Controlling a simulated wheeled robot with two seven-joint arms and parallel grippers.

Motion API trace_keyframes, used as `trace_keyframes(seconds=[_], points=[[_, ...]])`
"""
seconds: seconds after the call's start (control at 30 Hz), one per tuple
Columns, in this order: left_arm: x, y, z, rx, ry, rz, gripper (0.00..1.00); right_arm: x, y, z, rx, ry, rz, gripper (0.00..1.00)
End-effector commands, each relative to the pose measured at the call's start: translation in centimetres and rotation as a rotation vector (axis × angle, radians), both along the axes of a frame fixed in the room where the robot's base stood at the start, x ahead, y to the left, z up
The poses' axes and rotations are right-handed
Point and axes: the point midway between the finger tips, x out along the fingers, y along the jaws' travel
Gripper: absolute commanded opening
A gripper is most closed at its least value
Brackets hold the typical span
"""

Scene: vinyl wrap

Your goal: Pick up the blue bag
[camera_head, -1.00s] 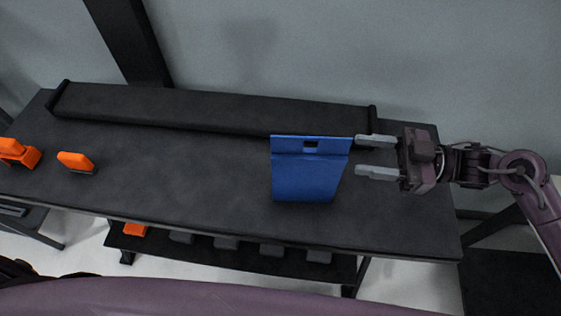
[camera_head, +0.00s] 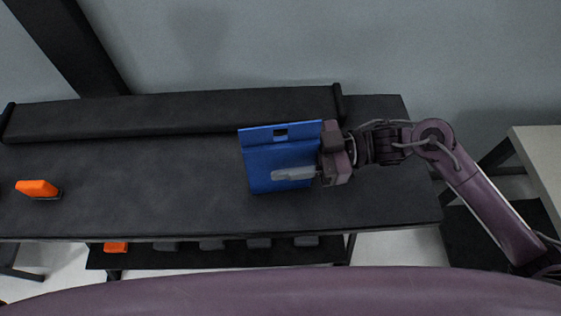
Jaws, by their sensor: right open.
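The blue bag (camera_head: 262,163) stands on the dark table, right of its middle, with a small slot in its top edge. My right gripper (camera_head: 285,174) comes in from the right and is open. One grey finger lies across the front of the bag, low on its right half. The other finger is hidden, seemingly behind the bag, so the bag appears to be between the fingers. I cannot tell whether the fingers touch it. My left gripper is not in view.
The dark table (camera_head: 130,200) has a long raised black roll (camera_head: 170,112) along its back. An orange tool (camera_head: 38,188) lies at the far left. A lower shelf (camera_head: 215,257) holds several small items. A pale table (camera_head: 545,160) stands at the right.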

Motion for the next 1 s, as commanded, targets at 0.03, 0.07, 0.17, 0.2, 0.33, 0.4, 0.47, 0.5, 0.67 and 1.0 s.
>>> trace_keyframes(seconds=[0.03,0.07,0.17,0.2,0.33,0.4,0.47,0.5,0.67,1.0], points=[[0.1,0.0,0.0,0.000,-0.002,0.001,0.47,0.0,0.0,0.0,0.000,0.000,-0.001,0.47],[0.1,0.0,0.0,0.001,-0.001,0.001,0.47,0.0,0.0,0.0,0.000,0.000,-0.001,0.46],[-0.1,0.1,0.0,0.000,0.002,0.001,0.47,0.0,0.0,0.0,0.000,0.000,-0.001,0.33],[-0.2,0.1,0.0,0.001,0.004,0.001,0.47,0.0,0.0,0.0,0.000,0.000,-0.001,0.28],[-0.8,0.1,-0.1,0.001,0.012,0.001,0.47,0.0,0.0,0.0,0.000,0.000,-0.001,0.11],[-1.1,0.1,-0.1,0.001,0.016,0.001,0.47,0.0,-0.1,0.0,0.000,0.000,-0.001,0.01],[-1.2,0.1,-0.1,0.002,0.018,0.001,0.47,0.0,-0.1,0.0,0.000,0.000,-0.001,0.00],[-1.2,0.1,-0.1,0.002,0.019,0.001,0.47,0.0,0.0,0.0,0.001,-0.001,-0.001,0.00],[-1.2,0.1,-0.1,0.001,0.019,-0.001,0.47,0.0,-0.1,0.0,0.001,-0.001,-0.001,0.00],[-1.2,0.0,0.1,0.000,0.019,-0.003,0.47,0.1,-0.1,2.5,0.002,-0.006,-0.001,0.00]])
